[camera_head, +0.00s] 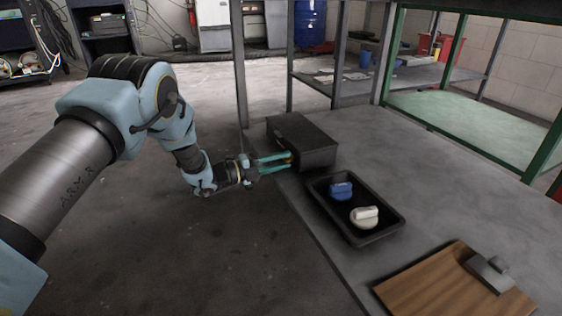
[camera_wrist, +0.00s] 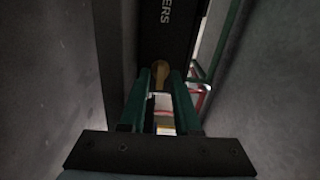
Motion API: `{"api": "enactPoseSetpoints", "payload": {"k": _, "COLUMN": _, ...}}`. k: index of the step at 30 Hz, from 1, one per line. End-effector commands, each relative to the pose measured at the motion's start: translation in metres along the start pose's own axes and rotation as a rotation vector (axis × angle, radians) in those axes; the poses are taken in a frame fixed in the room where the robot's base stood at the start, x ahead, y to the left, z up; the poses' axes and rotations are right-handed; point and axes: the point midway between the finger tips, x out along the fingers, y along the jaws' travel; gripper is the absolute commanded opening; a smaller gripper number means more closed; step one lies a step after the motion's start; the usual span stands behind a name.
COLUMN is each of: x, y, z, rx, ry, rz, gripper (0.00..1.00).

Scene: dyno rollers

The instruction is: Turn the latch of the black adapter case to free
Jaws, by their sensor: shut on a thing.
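The black adapter case (camera_head: 308,143) stands on the grey bench near its left edge. In the wrist view its dark face (camera_wrist: 165,40) shows part of a word ending in "ERS". My gripper (camera_head: 286,160) reaches it from the left, with green fingers at the case's front. In the wrist view my gripper (camera_wrist: 161,84) is shut on the small brass-coloured latch (camera_wrist: 160,68), which lies between the fingertips. The fingers hide part of the latch, and I cannot tell its exact angle.
A black tray (camera_head: 386,232) beside the case holds a blue-topped knob (camera_head: 341,190) and a white knob (camera_head: 365,216). A wooden clipboard (camera_head: 430,285) lies nearer on the bench. A bench post (camera_head: 239,65) rises behind my gripper.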

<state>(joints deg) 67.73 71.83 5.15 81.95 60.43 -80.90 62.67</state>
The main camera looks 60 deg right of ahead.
Motion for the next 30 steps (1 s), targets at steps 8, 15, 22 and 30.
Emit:
{"api": "enactPoseSetpoints", "payload": {"k": 8, "x": -0.0019, "y": 0.0021, "z": 0.0008, "rx": 0.049, "ry": -0.002, "rz": 0.004, "gripper": 0.0}}
{"api": "enactPoseSetpoints", "payload": {"k": 15, "x": -0.0019, "y": 0.0021, "z": 0.0009, "rx": 0.052, "ry": -0.003, "rz": 0.004, "gripper": 0.0}}
{"api": "enactPoseSetpoints", "payload": {"k": 22, "x": -0.0018, "y": 0.002, "z": 0.0008, "rx": 0.052, "ry": -0.003, "rz": 0.004, "gripper": 0.4}}
{"api": "enactPoseSetpoints", "payload": {"k": 30, "x": -0.0011, "y": 0.001, "z": 0.0003, "rx": 0.052, "ry": -0.001, "rz": 0.002, "gripper": 0.41}}
